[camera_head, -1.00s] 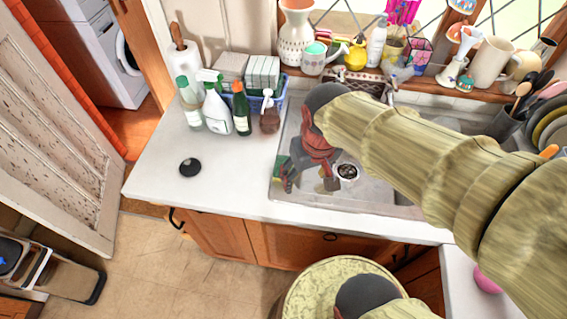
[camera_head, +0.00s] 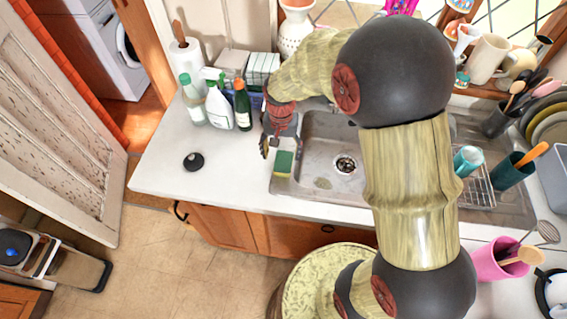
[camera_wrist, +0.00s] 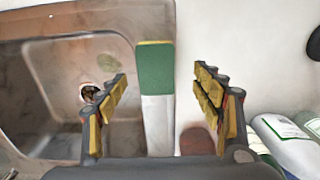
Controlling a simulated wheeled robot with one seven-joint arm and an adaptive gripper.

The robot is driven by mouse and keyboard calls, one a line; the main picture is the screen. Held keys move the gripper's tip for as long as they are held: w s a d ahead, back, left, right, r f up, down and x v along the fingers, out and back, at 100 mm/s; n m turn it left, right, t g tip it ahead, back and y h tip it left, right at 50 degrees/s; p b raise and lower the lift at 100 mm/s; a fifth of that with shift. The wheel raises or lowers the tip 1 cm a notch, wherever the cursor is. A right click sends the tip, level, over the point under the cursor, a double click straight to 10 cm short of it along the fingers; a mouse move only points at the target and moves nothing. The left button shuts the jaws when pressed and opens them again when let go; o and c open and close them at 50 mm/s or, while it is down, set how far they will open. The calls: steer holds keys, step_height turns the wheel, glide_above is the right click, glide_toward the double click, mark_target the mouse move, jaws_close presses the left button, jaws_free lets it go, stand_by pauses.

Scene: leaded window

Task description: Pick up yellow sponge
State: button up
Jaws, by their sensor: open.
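The sponge (camera_head: 283,162) lies at the left edge of the sink, green on top with a yellow edge towards the counter's front. In the wrist view the sponge (camera_wrist: 155,68) shows mostly green, with a thin yellow strip at its far end and a pale strip nearer my gripper. My gripper (camera_wrist: 160,82) is open and empty, with one finger on each side of the sponge's line in that view. In the head view my gripper (camera_head: 278,146) is just behind the sponge, pointing down. Its exact height above the sponge is hard to tell.
The sink basin (camera_head: 325,165) is right of the sponge. A spray bottle (camera_head: 219,107), a green bottle (camera_head: 242,107) and a clear bottle (camera_head: 193,101) stand behind and left of my gripper. A black round object (camera_head: 194,162) lies on the otherwise clear counter at left.

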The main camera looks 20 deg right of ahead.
mark_target(284, 161)
steer(key=shift+w+d+f+b, duration=0.1)
steer(key=shift+d+f+b, duration=0.1)
steer(key=shift+f, duration=0.85)
steer(key=shift+d+f+b, duration=0.1)
steer(key=shift+f+b, duration=0.05)
steer(key=shift+f, duration=0.9)
steer(key=shift+w+d+f+b, duration=0.1)
steer(key=shift+d+f+b, duration=0.1)
steer(key=shift+f, duration=0.85)
steer(key=shift+s, duration=0.1)
steer(key=shift+c, duration=0.9)
steer(key=c, duration=0.6)
